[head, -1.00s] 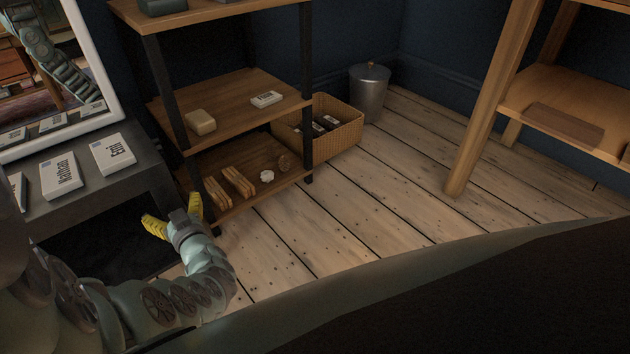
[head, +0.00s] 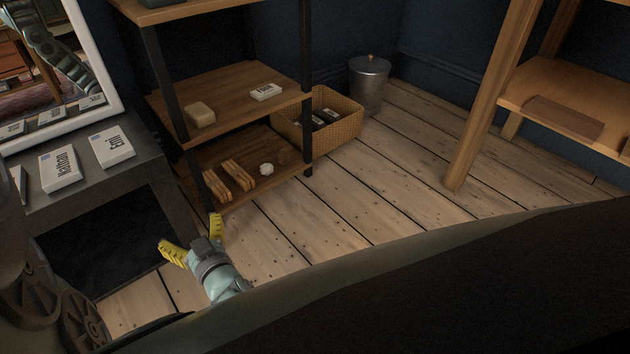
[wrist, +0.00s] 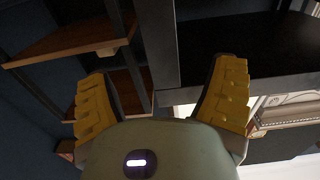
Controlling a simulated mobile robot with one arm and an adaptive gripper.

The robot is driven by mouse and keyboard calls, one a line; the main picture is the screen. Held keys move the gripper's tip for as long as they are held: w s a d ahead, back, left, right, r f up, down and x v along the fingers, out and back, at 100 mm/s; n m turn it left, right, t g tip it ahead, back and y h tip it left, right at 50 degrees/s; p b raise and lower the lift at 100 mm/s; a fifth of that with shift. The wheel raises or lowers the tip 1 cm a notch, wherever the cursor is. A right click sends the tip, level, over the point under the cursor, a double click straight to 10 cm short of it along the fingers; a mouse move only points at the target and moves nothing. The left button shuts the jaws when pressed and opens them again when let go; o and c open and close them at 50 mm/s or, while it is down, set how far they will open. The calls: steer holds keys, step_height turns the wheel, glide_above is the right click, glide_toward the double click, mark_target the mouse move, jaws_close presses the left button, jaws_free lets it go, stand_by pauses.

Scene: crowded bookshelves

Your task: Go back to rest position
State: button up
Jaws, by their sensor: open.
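My gripper (head: 195,238) is at the lower left of the head view, with its yellow fingers spread apart and nothing between them. It hangs over the wooden floor, in front of the dark shelf unit and right of the grey table. In the wrist view my gripper (wrist: 165,95) also shows both yellow fingers wide apart and empty. Most of my arm is hidden in the head view behind a dark part at the bottom.
The grey table (head: 75,195) holds several white boxes and a mirror (head: 60,70). The shelf unit (head: 240,90) carries small items. A wicker basket (head: 345,130) and metal bin (head: 368,85) stand behind. A wooden shelf (head: 545,85) is at right. The middle floor (head: 370,190) is clear.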

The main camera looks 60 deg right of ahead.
steer(key=shift+s+a, duration=0.15)
steer(key=shift+s, duration=0.45)
